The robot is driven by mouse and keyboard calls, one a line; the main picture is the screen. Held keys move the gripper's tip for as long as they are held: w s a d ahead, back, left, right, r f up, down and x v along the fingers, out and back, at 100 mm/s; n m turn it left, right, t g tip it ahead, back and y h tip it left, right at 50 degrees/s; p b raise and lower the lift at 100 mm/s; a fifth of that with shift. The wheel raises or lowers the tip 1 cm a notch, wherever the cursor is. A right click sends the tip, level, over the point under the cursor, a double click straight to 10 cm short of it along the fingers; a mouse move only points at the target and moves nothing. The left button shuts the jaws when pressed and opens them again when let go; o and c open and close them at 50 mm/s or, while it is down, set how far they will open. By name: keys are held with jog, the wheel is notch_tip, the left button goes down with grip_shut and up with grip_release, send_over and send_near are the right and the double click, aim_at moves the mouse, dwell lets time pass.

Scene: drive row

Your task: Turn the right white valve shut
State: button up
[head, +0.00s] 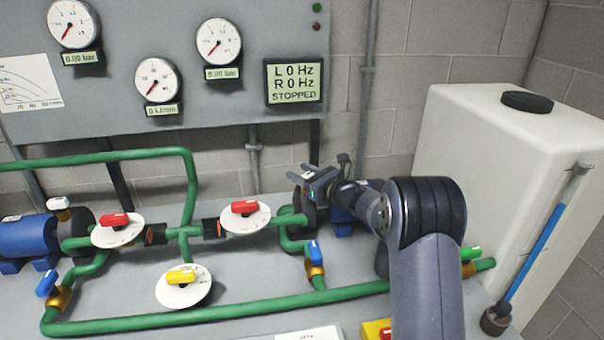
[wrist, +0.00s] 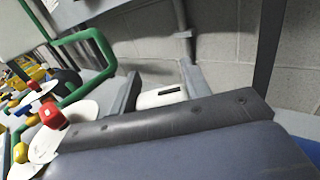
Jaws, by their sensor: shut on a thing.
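The right white valve's handle (wrist: 160,98) is between the two fingers of my gripper (wrist: 162,92) in the wrist view, with a dark slot on its top. In the head view my gripper (head: 318,183) is at the right pump (head: 305,212), above its dark front. It is shut on the white handle, and only a small pale part of the handle (head: 308,174) shows there. How far the handle is turned I cannot tell. The left white valve (head: 58,203) sits on the left pump, apart from my gripper.
Red valves (head: 245,207) on white discs, a yellow valve (head: 181,277) and blue valves (head: 316,252) stand on green pipes left of and below my gripper. The panel display (head: 294,82) reads L 0 Hz, R 0 Hz, STOPPED. A white tank (head: 480,150) stands at right.

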jog(key=shift+f+m+t+h+b, duration=0.2)
jog(key=shift+m+t+h+b, duration=0.35)
jog(key=shift+b, duration=1.1)
jog(key=shift+c, duration=0.4)
jog(key=shift+f+t+h+b, duration=0.1)
jog(key=shift+t+h+b, duration=0.25)
jog(key=shift+b, duration=0.15)
jog(key=m+t+h+b, duration=0.1)
jog(key=b, duration=0.2)
jog(key=m+t+h+b, duration=0.1)
jog(key=m+h+b, duration=0.1)
jog(key=b, duration=0.2)
jog(key=shift+w+d, duration=0.2)
jog(key=h+b, duration=0.1)
jog(key=b, duration=0.2)
jog(key=shift+m+t, duration=0.25)
jog(key=shift+t, duration=0.05)
jog(key=m+h+b, duration=0.1)
jog(key=h+b, duration=0.1)
jog(key=b, duration=0.5)
jog(key=shift+d+m+t, duration=0.2)
jog(key=shift+m+t, duration=0.2)
jog(key=m+h+b, duration=0.1)
jog(key=h+b, duration=0.1)
jog(key=b, duration=0.2)
jog(key=shift+w+d+r+b, duration=0.1)
jog(key=shift+r+b, duration=0.1)
jog(key=shift+b, duration=0.15)
jog(key=shift+r, duration=0.1)
jog(key=o, duration=1)
